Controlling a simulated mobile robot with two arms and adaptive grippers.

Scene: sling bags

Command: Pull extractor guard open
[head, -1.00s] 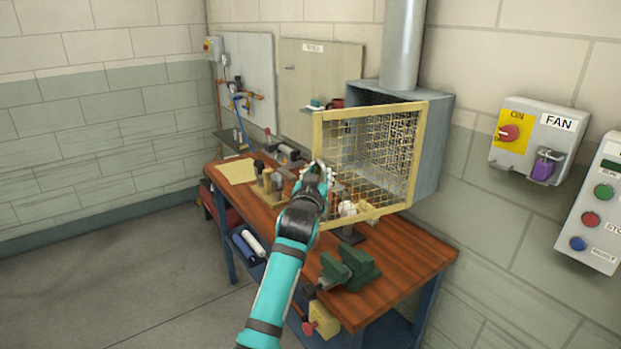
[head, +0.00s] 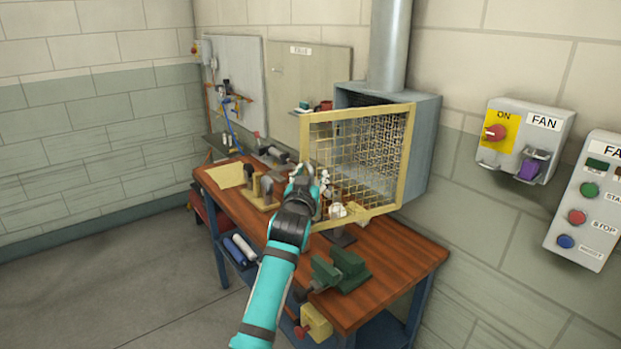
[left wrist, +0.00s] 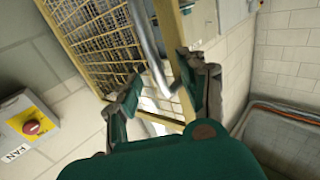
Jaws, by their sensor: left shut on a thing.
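The extractor guard (head: 352,113) is a yellow frame with wire mesh. It stands swung out at an angle in front of the grey extractor hood (head: 424,140), whose inside shows behind the mesh. My left gripper (head: 308,178) is at the guard's left edge in the head view. In the left wrist view, the guard's yellow frame (left wrist: 172,40) and a grey bar handle (left wrist: 145,42) run between the fingers of my left gripper (left wrist: 165,88). The left gripper is shut on this handle; the exact contact is hard to see. My right gripper is not in view.
A wooden workbench (head: 385,285) lies below, with a green vice (head: 340,270) and several tools. A fan switch box (head: 525,140) and a button panel (head: 590,200) are on the right wall. The floor at left is clear.

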